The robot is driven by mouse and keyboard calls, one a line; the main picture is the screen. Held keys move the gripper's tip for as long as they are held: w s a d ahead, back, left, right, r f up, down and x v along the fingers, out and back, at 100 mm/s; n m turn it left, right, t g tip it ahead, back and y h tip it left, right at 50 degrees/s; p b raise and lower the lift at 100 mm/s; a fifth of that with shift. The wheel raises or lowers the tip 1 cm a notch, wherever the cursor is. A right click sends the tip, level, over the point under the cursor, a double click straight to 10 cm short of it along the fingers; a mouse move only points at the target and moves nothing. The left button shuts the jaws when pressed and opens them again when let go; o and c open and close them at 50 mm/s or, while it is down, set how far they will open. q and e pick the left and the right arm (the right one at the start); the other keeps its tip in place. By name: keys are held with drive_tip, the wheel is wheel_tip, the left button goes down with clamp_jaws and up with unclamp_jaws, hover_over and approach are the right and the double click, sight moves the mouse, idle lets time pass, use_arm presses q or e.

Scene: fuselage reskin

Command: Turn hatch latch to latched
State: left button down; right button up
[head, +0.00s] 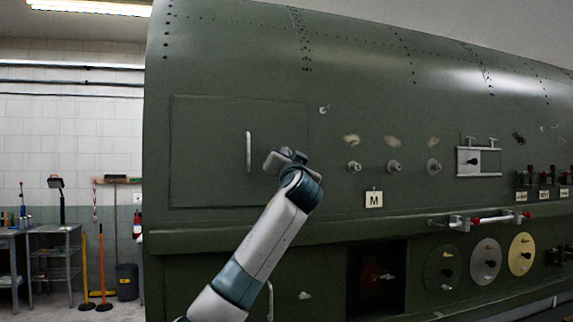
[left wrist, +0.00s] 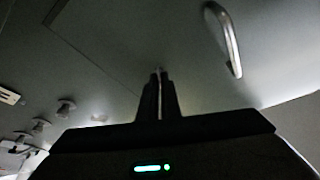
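The hatch (head: 210,150) is a square panel in the green fuselage side, flush with the skin, with a pale upright handle (head: 248,152). The handle also shows at the upper right of the left wrist view (left wrist: 226,42). My left gripper (head: 285,160) is at the right part of the hatch, right of the handle. In the left wrist view its fingers (left wrist: 159,92) are close together, with a thin pale piece between the tips that looks like the hatch latch. The gripper hides most of the latch, so its angle cannot be told. My right gripper is not in view.
Several round knobs (head: 394,167) stick out right of the hatch, above a tag marked M (head: 374,199). A ledge (head: 330,231) runs below the hatch, over a dark opening (head: 377,278). A workbench (head: 52,255) stands far left.

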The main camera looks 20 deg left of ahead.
use_arm(q)
drive_tip(key=shift+s+a+r+m+g+h+p, duration=0.1)
drive_tip(key=shift+m+g+h+p, duration=0.6)
drive_tip(key=shift+m, duration=1.8)
drive_tip(key=shift+w+r+m+g+h+p, duration=0.15)
drive_tip(key=shift+m+h+p, duration=1.15)
drive_tip(key=shift+m, duration=1.2)
drive_tip(key=shift+s+a+r+m+g+h+p, duration=0.15)
drive_tip(key=shift+m+g+h+p, duration=0.35)
drive_tip(key=shift+m+p, duration=1.4)
drive_tip(key=shift+d+f+m+b, duration=0.1)
drive_tip(key=shift+m+b, duration=0.5)
drive_tip(key=shift+m, duration=0.1)
drive_tip(key=c, duration=2)
unclamp_jaws()
drive_tip(key=shift+s+h, duration=0.15)
drive_tip(key=shift+h, duration=0.15)
